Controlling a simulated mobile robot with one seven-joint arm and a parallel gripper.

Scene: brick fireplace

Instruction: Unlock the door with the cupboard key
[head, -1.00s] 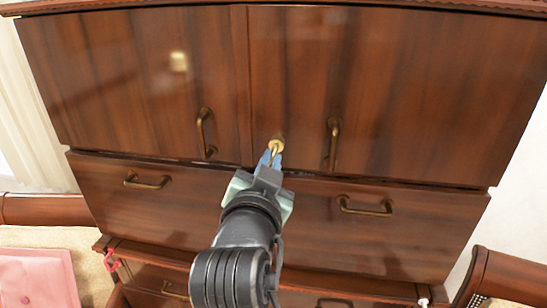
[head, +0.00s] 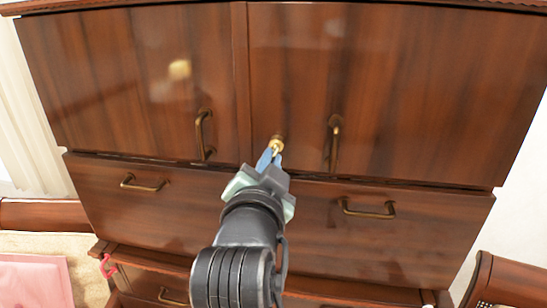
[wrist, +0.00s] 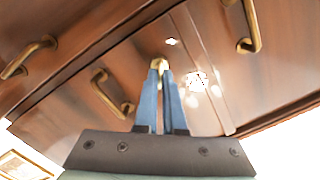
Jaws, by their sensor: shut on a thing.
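The wooden cupboard has two upper doors; the right door (head: 420,90) carries a round brass lock (head: 278,140) near its lower left corner. My gripper (head: 270,157) is in front of the lock, its blue fingers shut on the small brass cupboard key (head: 275,148). The key's front end meets the lock, and its tip is hidden there. In the wrist view the blue fingers (wrist: 162,72) are close together, with brass (wrist: 160,64) at their tips against the door. Both upper doors look closed.
Brass handles stand out on the left door (head: 203,135) and right door (head: 335,145), either side of my gripper. A wide drawer (head: 420,235) with two handles lies below. A pink surface (head: 35,280) is at the lower left.

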